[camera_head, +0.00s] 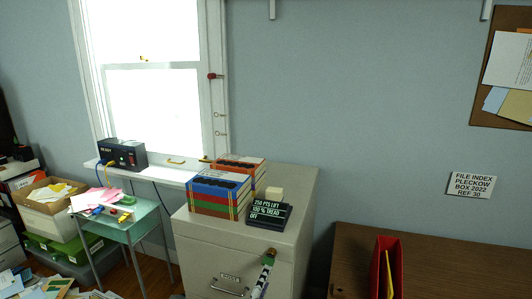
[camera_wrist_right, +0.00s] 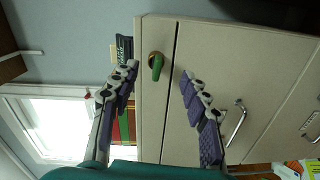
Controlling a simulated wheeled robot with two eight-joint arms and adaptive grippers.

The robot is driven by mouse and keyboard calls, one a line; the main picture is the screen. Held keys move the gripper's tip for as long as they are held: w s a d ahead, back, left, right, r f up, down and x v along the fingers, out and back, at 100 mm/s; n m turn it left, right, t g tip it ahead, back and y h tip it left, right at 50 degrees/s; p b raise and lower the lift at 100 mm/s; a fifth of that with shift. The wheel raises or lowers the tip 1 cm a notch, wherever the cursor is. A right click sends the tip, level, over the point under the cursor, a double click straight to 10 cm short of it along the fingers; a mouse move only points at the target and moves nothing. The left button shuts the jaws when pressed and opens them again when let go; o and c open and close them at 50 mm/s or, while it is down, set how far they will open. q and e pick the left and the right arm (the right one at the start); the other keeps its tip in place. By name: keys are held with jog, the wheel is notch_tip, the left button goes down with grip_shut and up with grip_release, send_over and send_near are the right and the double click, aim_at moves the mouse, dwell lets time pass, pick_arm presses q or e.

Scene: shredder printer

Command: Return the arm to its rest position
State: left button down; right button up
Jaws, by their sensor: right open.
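My right gripper (camera_head: 263,277) is at the upper right of the filing cabinet's front in the head view, seen small and partly cut off by the lower edge. In the right wrist view my right gripper (camera_wrist_right: 160,72) is open, with its two purple and grey fingers apart. A green key-like piece in a brass round lock (camera_wrist_right: 156,64) on the cabinet front shows between the fingertips, with no finger clearly touching it. The beige filing cabinet (camera_head: 213,251) has its top drawer shut. My left gripper is not in view.
Binders (camera_head: 218,194) and a black display (camera_head: 269,213) stand on the cabinet top. A brown desk (camera_head: 440,265) with a red folder (camera_head: 384,268) is at right. A small green table (camera_head: 118,228) holds papers at left.

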jog(key=s+d+f+m+g, duration=0.1)
jog(key=s+d+m+g, duration=0.25)
jog(key=d, duration=0.45)
jog(key=s+d+f+m+g, duration=0.1)
jog(key=s+d+m+g, duration=0.25)
jog(key=d, duration=0.55)
jog(key=s+d+f+m+g+y, duration=0.1)
jog(key=s+m+y, duration=0.4)
jog(key=s, duration=1)
jog(key=shift+s+d+f+m+g+y, duration=0.3)
jog(key=shift+f+g+y, duration=0.1)
jog(key=shift+f+g, duration=0.3)
